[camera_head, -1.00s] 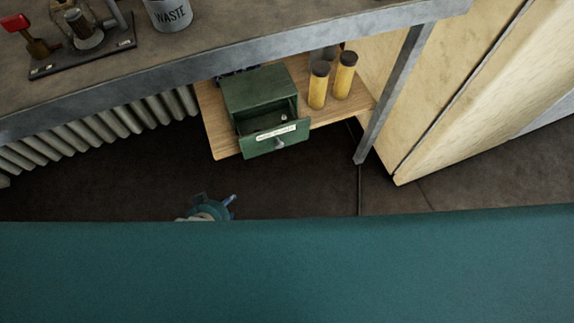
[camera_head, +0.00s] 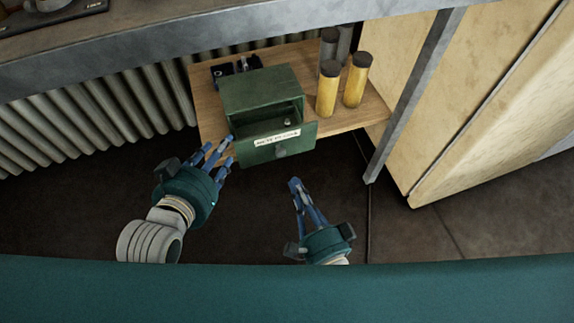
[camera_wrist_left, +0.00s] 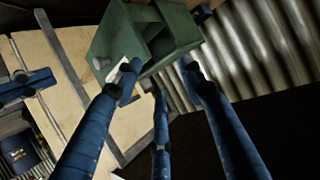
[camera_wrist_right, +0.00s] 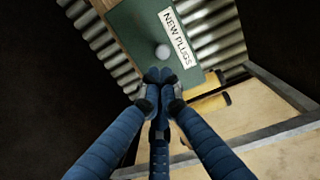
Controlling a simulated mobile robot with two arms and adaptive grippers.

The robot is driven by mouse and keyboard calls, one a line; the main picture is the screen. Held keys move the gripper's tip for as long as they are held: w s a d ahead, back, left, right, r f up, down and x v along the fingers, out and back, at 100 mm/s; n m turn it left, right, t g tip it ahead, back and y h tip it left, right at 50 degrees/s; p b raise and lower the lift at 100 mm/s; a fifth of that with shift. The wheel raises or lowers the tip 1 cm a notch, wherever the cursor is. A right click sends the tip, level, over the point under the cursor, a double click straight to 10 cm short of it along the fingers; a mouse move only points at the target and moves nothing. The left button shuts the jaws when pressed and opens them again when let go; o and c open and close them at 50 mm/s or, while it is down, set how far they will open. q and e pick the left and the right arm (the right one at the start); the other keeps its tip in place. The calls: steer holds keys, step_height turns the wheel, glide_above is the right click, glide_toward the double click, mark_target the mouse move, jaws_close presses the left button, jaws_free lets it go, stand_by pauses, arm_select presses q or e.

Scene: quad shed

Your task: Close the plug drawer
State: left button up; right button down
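The green plug drawer (camera_head: 303,136) is pulled out of its small green cabinet (camera_head: 258,88) on the wooden shelf. Its front has a round knob (camera_wrist_right: 162,51) and a label reading "NEW PLUGS" (camera_wrist_right: 176,38). My left gripper (camera_head: 222,152) is open and empty, with its fingertips close to the left end of the drawer front; I cannot tell whether they touch. My right gripper (camera_head: 297,186) has its fingers drawn together, empty, in front of and below the drawer front. The right wrist view shows the fingertips (camera_wrist_right: 160,78) just below the knob.
Several yellow and grey cylinders (camera_head: 328,90) stand on the shelf (camera_head: 345,122) right of the cabinet. A metal table leg (camera_head: 412,95) is further right. The dark floor before the drawer is clear.

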arm_select(q)
steer(key=w+d+r+t+h+b, duration=0.1)
steer(key=r+t, duration=0.4)
steer(key=r, duration=0.5)
steer(key=shift+w+d+r+h+b, duration=0.2)
steer(key=shift+w+d+h+b, duration=0.3)
steer(key=shift+w, duration=0.55)
arm_select(e)
steer(key=x, duration=0.7)
steer(key=shift+w, duration=0.2)
arm_select(q)
steer(key=shift+y, duration=0.4)
arm_select(e)
steer(key=shift+w, duration=0.1)
